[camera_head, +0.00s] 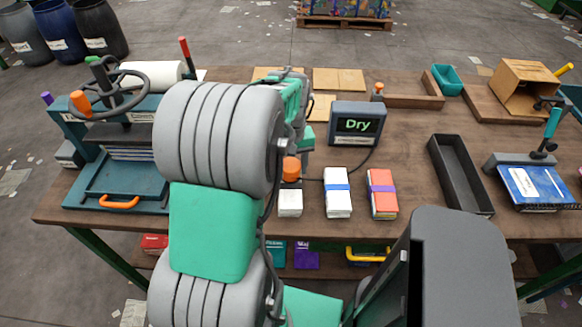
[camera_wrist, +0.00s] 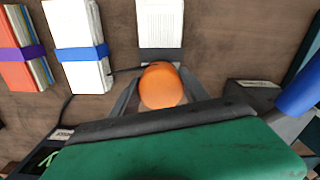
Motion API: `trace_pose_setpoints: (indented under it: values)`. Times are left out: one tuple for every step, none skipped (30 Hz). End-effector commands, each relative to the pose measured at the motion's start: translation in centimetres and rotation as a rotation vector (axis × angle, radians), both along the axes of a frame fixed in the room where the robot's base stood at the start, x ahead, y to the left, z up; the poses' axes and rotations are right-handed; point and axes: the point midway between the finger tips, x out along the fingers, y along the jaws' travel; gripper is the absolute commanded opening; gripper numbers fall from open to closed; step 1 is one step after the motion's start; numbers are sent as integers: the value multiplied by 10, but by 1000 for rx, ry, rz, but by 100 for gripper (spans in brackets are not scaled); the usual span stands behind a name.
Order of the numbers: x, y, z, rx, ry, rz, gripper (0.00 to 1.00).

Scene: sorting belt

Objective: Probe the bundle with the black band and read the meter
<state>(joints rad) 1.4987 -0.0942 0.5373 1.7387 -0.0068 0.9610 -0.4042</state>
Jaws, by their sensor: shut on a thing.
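My gripper (camera_wrist: 160,88) is shut on the orange-handled probe (camera_wrist: 162,84), which also shows beside my arm in the head view (camera_head: 291,167). The probe is at the near edge of the bundle with the black band (camera_wrist: 160,24), a white paper stack; in the head view the bundle (camera_head: 290,205) lies just below the orange handle. The probe's tip is hidden, so I cannot tell whether it touches the paper.
A white bundle with a blue band (camera_head: 338,200) and an orange-red bundle with a purple band (camera_head: 383,204) lie to the right. A teal press (camera_head: 115,185) stands at the left. A long black tray (camera_head: 460,175) and a blue book (camera_head: 535,186) lie further right.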

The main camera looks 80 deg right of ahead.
Motion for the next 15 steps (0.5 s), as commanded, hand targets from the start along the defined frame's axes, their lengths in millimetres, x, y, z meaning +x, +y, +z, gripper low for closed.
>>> trace_pose_setpoints:
  values:
    - [0,1,-2,3,1,0,6]
    - [0,1,-2,4,0,0,6]
    - [0,1,-2,4,0,0,6]
    - [0,1,-2,4,0,0,6]
    - [0,1,-2,4,0,0,6]
    - [0,1,-2,4,0,0,6]
    - [0,1,-3,4,0,0,6]
    - [0,2,-2,4,0,0,6]
    - [0,2,-2,5,1,0,6]
    - [0,2,-1,4,0,0,6]
    - [0,2,1,5,1,0,6]
    - [0,1,4,4,0,0,6]
    - [0,1,7,4,0,0,6]
    - [0,1,10,3,1,0,6]
    - [0,1,15,3,1,0,6]
